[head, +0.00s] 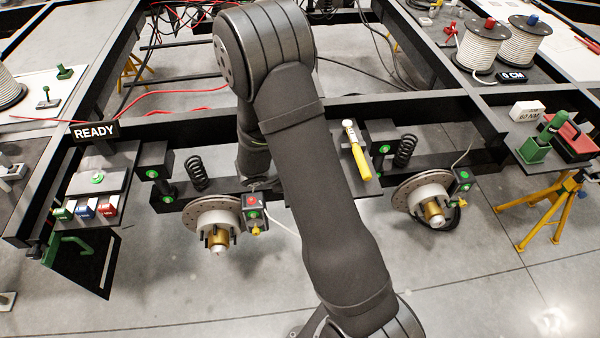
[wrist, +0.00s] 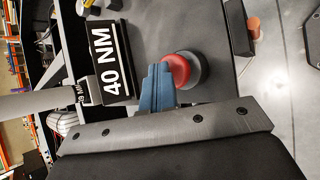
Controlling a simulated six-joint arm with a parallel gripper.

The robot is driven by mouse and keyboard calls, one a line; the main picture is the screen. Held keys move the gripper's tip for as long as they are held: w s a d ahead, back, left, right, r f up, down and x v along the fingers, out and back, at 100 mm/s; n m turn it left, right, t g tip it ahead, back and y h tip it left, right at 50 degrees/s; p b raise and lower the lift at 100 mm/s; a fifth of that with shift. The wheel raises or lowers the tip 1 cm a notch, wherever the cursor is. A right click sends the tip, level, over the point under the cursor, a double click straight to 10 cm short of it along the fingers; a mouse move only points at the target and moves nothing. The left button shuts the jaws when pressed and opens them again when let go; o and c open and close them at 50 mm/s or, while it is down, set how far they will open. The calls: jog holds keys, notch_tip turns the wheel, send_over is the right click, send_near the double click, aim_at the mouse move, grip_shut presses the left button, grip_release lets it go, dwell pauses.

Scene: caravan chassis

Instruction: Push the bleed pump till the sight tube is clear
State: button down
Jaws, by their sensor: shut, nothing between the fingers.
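In the wrist view a round red knob (wrist: 178,69) sits on a dark round base on a dark flat surface. It may be the bleed pump; I cannot tell for sure. My gripper (wrist: 158,68) has its blue fingers shut and empty. The fingertips overlap the left edge of the red knob in this view; whether they touch it I cannot tell. In the head view my own arm hides the gripper and the knob. I cannot make out the sight tube in either view.
A black 40 NM sign (wrist: 115,60) stands left of the fingers in the wrist view. In the head view two brake discs (head: 199,216) (head: 408,197) flank my arm. A yellow-handled tool (head: 361,163) lies right of it. Black chassis rails (head: 430,108) cross behind.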

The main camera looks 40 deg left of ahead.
jog(key=shift+r, duration=1.65)
jog(key=shift+r, duration=2.5)
jog(key=shift+f, duration=0.1)
jog(key=shift+r, duration=2)
